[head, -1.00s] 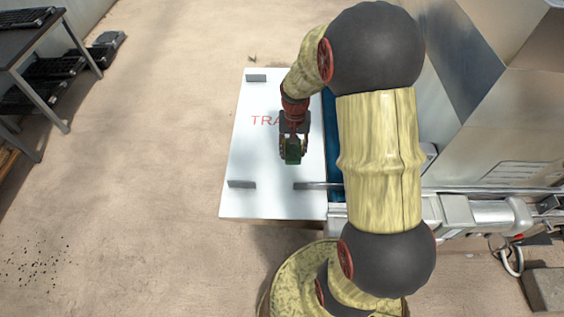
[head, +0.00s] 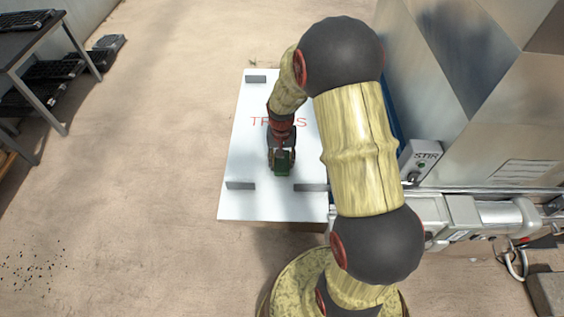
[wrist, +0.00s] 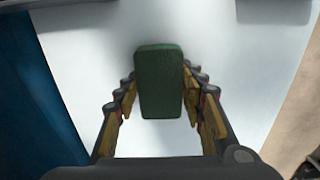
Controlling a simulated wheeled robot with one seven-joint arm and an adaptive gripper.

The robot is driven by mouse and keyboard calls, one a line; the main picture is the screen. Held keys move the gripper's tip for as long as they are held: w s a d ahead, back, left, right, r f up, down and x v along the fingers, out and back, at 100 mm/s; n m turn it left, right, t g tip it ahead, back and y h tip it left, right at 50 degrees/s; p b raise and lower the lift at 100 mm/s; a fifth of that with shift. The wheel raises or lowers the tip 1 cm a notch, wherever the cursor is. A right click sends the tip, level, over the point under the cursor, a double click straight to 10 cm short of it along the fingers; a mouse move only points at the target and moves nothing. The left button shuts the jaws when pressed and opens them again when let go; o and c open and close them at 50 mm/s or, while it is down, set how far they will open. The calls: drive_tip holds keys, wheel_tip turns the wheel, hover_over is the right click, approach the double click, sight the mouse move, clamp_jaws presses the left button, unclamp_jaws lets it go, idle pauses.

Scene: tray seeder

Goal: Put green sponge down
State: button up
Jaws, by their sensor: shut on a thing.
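The green sponge (head: 282,168) is held in my gripper (head: 282,160), over the white board marked with red "TRAYS" lettering (head: 240,150). In the wrist view the sponge (wrist: 160,80) stands between the two fingers of my gripper (wrist: 160,100), its long side pointing away from the palm. The white board (wrist: 230,60) fills the background beyond it. A soft shadow lies on the board near the sponge. I cannot tell whether the sponge touches the board.
Grey blocks stand on the board, one at the back left (head: 256,79), one at the front left (head: 240,185) and one at the front right (head: 311,187). The metal machine with a STIR box (head: 421,160) is at the right. A dark table (head: 25,40) stands far left.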

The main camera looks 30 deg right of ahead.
drive_tip(key=shift+f, duration=0.15)
drive_tip(key=o, duration=1.3)
wheel_tip(320, 180, up, 12)
drive_tip(key=p, duration=0.3)
wheel_tip(320, 180, up, 15)
drive_tip(key=n+t, duration=0.2)
drive_tip(key=n, duration=0.1)
hover_over(282, 162)
drive_tip(key=s+a, duration=0.6)
drive_tip(key=a, duration=0.1)
drive_tip(key=s+a+r+n+t, duration=0.1)
drive_tip(key=s+a+r, duration=0.1)
drive_tip(key=s+r, duration=0.1)
drive_tip(key=s+a+r+n+t, duration=0.1)
drive_tip(key=s+a+r, duration=0.1)
drive_tip(key=s, duration=0.4)
drive_tip(key=s+a+r+n+t, duration=0.1)
drive_tip(key=s+a+r, duration=0.2)
drive_tip(key=s, duration=0.1)
drive_tip(key=shift+s+r+n+t, duration=0.3)
drive_tip(key=shift+r+n, duration=0.05)
drive_tip(key=shift+n, duration=0.05)
